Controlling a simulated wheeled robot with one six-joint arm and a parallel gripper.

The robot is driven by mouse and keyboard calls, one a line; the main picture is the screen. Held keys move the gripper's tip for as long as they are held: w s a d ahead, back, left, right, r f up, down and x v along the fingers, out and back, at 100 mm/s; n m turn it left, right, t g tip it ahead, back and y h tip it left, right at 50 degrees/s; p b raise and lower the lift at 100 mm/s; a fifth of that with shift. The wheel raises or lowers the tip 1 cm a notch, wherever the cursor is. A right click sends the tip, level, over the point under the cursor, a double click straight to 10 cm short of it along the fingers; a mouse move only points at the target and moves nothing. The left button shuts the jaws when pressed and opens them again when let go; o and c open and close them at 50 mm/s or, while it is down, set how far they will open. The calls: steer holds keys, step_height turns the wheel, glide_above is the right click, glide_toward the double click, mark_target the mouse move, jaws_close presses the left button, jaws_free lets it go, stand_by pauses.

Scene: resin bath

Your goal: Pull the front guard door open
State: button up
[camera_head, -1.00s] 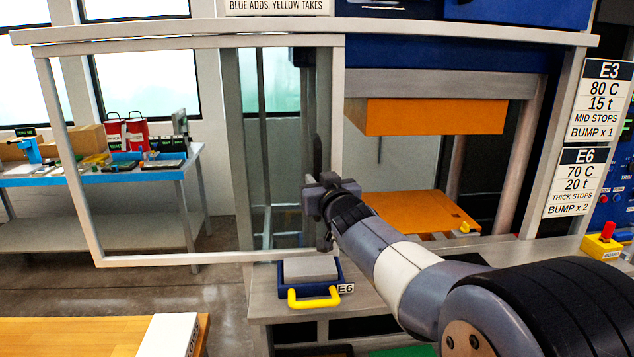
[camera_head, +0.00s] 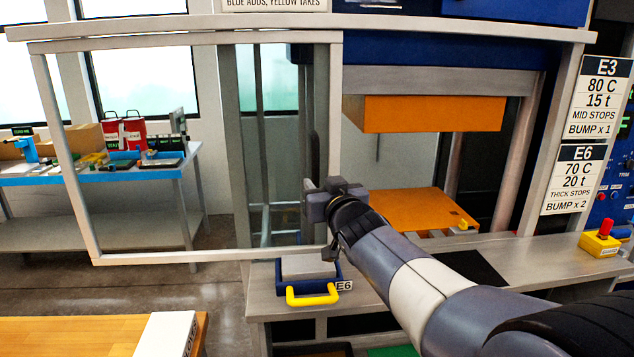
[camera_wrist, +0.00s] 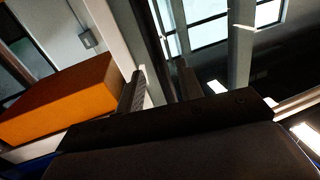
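The front guard door (camera_head: 190,255) is a pale metal frame with a clear pane. It stands slid to the left, and the press opening to its right is uncovered. Its dark upright handle (camera_head: 315,150) is on the right stile. My gripper (camera_head: 312,205) is at the lower end of the handle, in front of the stile. In the wrist view my gripper (camera_wrist: 160,80) shows two fingers apart, with no object clearly held between them. I cannot tell whether a finger touches the handle.
Orange upper (camera_head: 430,115) and lower platens (camera_head: 420,210) show in the press. A blue tray with a yellow handle (camera_head: 312,296) sits on the grey ledge below the door. A red-topped yellow guard switch box (camera_head: 600,243) is at the right. A blue-edged bench (camera_head: 100,178) stands behind the door.

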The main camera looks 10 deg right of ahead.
mark_target(318, 180)
steer(key=s+d, duration=0.1)
steer(key=s, duration=0.5)
steer(key=shift+s+d, duration=0.2)
steer(key=shift+s, duration=0.15)
steer(key=w, duration=0.3)
steer(key=w+a, duration=0.1)
steer(key=w, duration=0.3)
steer(key=w+a, duration=0.1)
steer(key=w, duration=0.2)
steer(key=shift+w+p, duration=0.3)
steer(key=shift+w, duration=0.05)
